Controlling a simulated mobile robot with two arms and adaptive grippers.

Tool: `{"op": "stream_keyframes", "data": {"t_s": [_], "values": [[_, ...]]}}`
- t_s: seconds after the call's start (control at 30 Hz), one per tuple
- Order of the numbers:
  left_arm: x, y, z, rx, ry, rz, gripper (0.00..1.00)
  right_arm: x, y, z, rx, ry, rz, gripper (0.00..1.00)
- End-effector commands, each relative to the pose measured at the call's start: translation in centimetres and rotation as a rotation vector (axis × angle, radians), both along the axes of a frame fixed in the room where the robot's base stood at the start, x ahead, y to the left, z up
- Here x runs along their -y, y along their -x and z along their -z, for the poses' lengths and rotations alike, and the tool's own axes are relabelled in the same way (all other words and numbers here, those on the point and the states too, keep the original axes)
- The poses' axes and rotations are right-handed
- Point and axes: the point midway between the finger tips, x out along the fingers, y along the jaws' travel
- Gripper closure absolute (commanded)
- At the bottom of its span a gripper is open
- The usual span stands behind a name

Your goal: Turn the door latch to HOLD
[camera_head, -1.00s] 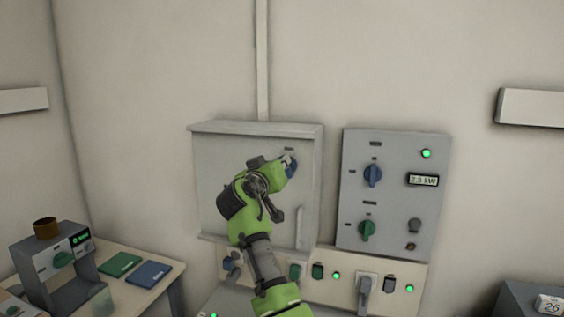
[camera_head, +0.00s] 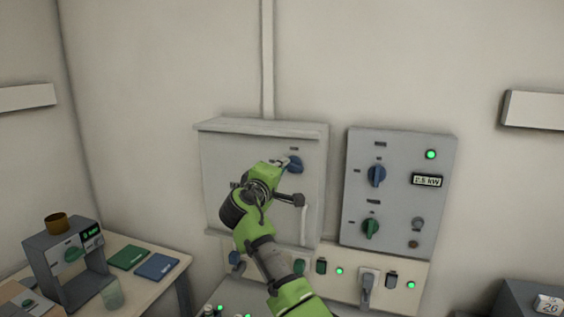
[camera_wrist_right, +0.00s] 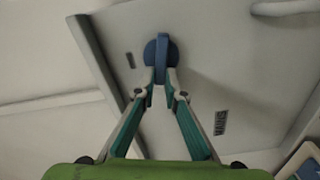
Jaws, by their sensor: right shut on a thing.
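The door latch is a blue round knob with a raised bar (camera_head: 296,166), high on the right part of the grey cabinet door (camera_head: 222,165). It also shows in the right wrist view (camera_wrist_right: 161,48). My right gripper (camera_head: 285,164) is at the knob, its green arm rising from below. In the right wrist view its two fingertips (camera_wrist_right: 160,84) close on the near end of the blue bar, one on each side. The arm hides part of the door in the head view. My left gripper is not in view.
Right of the cabinet stands a grey panel (camera_head: 403,205) with blue and green knobs and a lit display. Below runs a strip with switches and green lamps (camera_head: 339,271). A pale door handle (camera_head: 305,223) is close to my arm. A side table (camera_head: 180,262) is at left.

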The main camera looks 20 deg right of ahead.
Motion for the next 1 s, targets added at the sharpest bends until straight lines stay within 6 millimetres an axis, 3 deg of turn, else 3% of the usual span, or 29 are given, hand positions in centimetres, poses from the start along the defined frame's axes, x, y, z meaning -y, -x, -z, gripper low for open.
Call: {"op": "stream_keyframes", "data": {"t_s": [0.4,1.0], "values": [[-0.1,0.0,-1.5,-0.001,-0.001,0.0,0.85,0.2,0.0,0.2,-0.127,0.193,0.005,1.0],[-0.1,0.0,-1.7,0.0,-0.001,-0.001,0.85,0.2,0.0,0.3,-0.152,0.234,0.004,1.0]]}}
